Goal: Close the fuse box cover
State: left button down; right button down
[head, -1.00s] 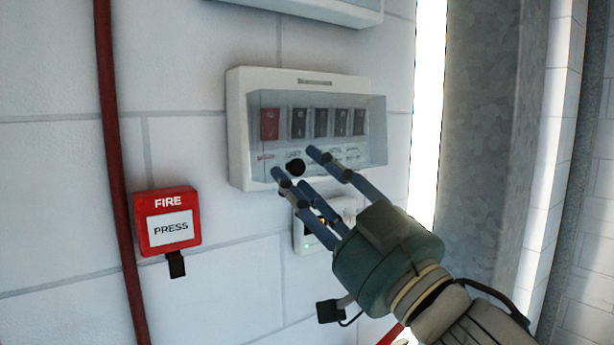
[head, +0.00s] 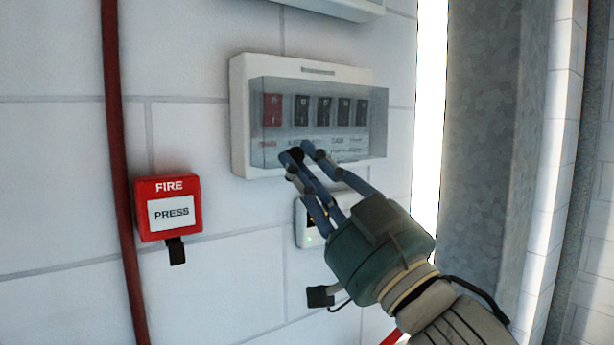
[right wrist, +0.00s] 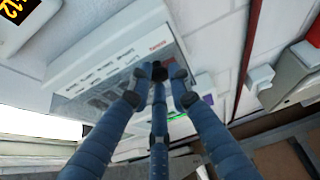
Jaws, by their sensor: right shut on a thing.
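The white fuse box (head: 240,125) is on the wall in the head view, with one red switch (head: 272,110) and several dark switches in a row. Its clear cover (head: 375,130) stands in front of the switches. I cannot tell whether it sits fully flush. My right gripper (head: 297,156) is shut on the black knob (head: 297,153) at the cover's lower part, its fingers hiding most of it. In the right wrist view the fingers (right wrist: 160,85) meet at the knob, in front of the box (right wrist: 125,55). My left gripper is not in view.
A red fire call point (head: 168,207) is on the wall to the left, beside a red vertical pipe (head: 117,180). A small white device (head: 303,225) sits below the fuse box, partly behind my right gripper. Another white box (head: 345,8) is above.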

jog(key=shift+w+f, duration=0.1)
jog(key=shift+f, duration=0.15)
jog(key=c, duration=1.7)
grip_release()
jog(key=shift+o, duration=0.6)
jog(key=shift+w+a, duration=0.15)
jog(key=shift+w, duration=0.05)
jog(key=shift+s, duration=0.1)
jog(key=v, duration=0.7)
jog(key=shift+f, duration=0.15)
